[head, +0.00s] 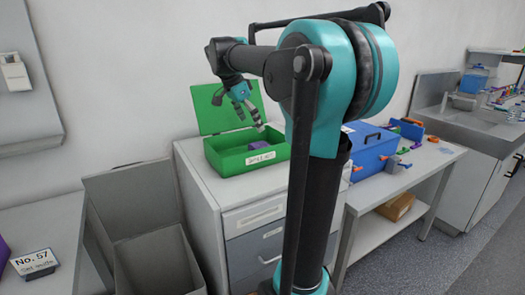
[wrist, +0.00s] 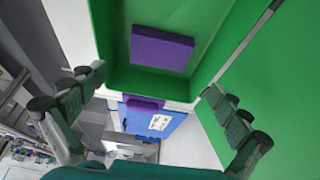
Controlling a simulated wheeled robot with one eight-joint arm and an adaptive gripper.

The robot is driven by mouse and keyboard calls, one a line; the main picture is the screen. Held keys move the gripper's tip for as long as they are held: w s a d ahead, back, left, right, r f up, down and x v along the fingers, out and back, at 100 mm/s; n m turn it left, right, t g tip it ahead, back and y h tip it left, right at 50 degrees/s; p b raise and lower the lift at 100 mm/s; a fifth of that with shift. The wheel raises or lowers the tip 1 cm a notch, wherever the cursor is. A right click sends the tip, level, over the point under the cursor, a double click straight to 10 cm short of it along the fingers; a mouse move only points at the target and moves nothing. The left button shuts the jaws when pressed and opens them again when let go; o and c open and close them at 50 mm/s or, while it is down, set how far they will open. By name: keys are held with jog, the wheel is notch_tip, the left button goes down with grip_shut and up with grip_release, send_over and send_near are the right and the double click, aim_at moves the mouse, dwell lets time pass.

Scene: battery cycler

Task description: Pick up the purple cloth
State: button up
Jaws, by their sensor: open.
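A flat purple rectangle, which looks like the purple cloth (wrist: 162,48), lies inside the open green box (wrist: 118,78) in the wrist view. In the head view a small purple patch (head: 258,145) shows inside the green box (head: 232,168), which stands on a grey drawer cabinet with its lid raised. My gripper (head: 248,112) is above the box, fingers apart and empty. In the wrist view its two fingers spread at left and right, with the purple rectangle beyond them and not touched.
A blue box (head: 371,152) stands on the table to the right; in the wrist view a second purple patch (wrist: 145,102) shows near it, unclear what. The raised green lid (head: 228,107) is behind my gripper. An open grey bin (head: 150,262) is left of the cabinet.

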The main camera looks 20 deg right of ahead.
aim_at(261, 147)
jog(key=x, duration=0.9)
jog(key=shift+d+f, duration=0.2)
jog(key=shift+f, duration=0.15)
jog(key=c, duration=0.8)
